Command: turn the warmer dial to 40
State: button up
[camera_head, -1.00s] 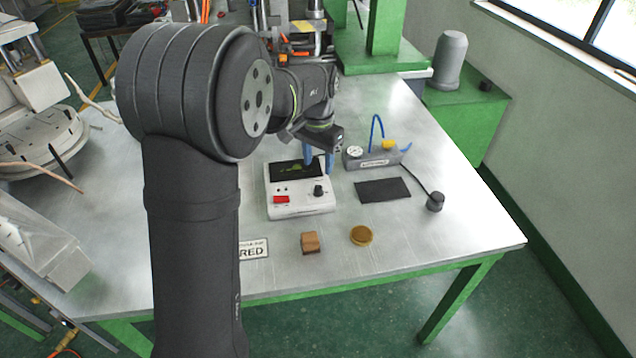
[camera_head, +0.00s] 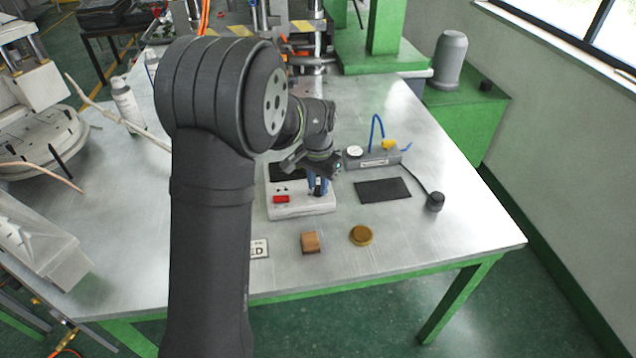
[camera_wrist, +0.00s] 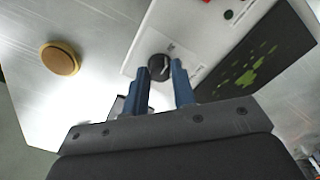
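The warmer (camera_head: 300,208) is a white box on the metal table, with a red switch (camera_head: 281,199) at its front left and a dark display panel that my arm partly covers. In the wrist view the black dial (camera_wrist: 159,67) with a light pointer line sits on the white face (camera_wrist: 190,35). My gripper (camera_head: 318,187) is over the dial in the head view and hides it. In the wrist view its two blue fingers (camera_wrist: 159,78) are apart, with their tips just at the dial's near edge, one on each side. Contact with the dial cannot be told. The number it points to is not readable.
A grey block with a gauge and blue hose (camera_head: 375,157) stands to the right, beside a black mat (camera_head: 383,190). A brown block (camera_head: 310,242) and a gold round tin (camera_head: 361,235) lie in front. A black knob on a cable (camera_head: 435,201) is at the right.

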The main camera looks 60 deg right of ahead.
jog(key=shift+c, duration=1)
jog(key=shift+m, duration=0.3)
jog(key=m, duration=1.1)
jog(key=o, duration=1)
